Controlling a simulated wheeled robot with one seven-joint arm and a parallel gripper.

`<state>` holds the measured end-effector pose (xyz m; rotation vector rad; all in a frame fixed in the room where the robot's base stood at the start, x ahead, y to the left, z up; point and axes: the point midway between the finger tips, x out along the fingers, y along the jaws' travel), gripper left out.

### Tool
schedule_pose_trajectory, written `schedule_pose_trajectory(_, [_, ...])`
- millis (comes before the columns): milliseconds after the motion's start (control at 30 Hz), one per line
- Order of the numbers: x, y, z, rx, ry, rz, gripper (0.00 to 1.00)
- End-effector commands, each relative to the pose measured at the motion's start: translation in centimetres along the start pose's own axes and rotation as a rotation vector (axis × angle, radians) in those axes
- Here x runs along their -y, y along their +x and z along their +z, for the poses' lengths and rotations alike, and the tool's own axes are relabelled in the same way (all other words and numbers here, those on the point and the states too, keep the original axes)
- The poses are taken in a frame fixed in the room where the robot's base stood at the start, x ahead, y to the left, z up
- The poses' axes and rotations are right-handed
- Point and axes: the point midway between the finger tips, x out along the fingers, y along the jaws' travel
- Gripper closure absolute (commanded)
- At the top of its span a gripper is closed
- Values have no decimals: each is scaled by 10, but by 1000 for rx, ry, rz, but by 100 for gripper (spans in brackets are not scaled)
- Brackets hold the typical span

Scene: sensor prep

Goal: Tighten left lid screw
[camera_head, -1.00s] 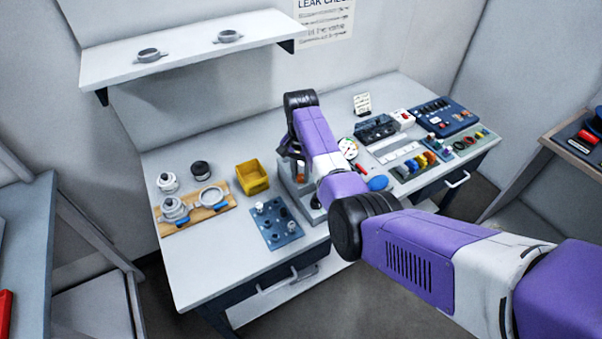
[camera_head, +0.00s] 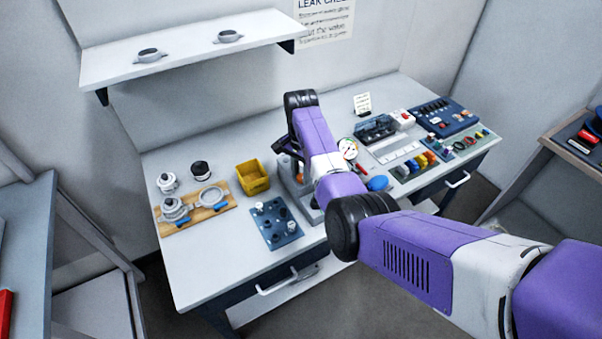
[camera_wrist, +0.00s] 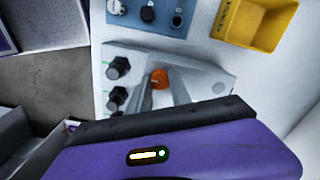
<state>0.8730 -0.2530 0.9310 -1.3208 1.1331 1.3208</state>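A pale grey block-like fixture (camera_wrist: 205,75) on the bench carries two black knobs (camera_wrist: 118,68) along its left side in the wrist view. A round orange knob-like part (camera_wrist: 159,79) sits on its top. I cannot tell which of these is the left lid screw. My gripper (camera_wrist: 160,84) points down at the orange part, one grey finger on each side of it. The fingers stand apart, but whether they touch it is not clear.
A yellow bin (camera_head: 253,179) and a blue plate with small knobs (camera_head: 276,225) stand close to the fixture. A wooden board (camera_head: 222,207) with ring clamps lies further left. A gauge (camera_head: 347,148) and several coloured parts are on the right. A shelf (camera_head: 190,48) hangs above.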

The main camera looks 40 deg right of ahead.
Motion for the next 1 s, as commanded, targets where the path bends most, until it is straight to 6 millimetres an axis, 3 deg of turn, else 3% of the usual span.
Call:
schedule_pose_trajectory(33, [0,-1,0,-1,0,-2,66])
schedule_pose_trajectory(100, [0,-1,0,-1,0,-1,53])
schedule_pose_trajectory(467, [0,-3,0,-1,-1,-1,53])
schedule_pose_trajectory(1000, [1,-74,0,-2,-1,-3,53])
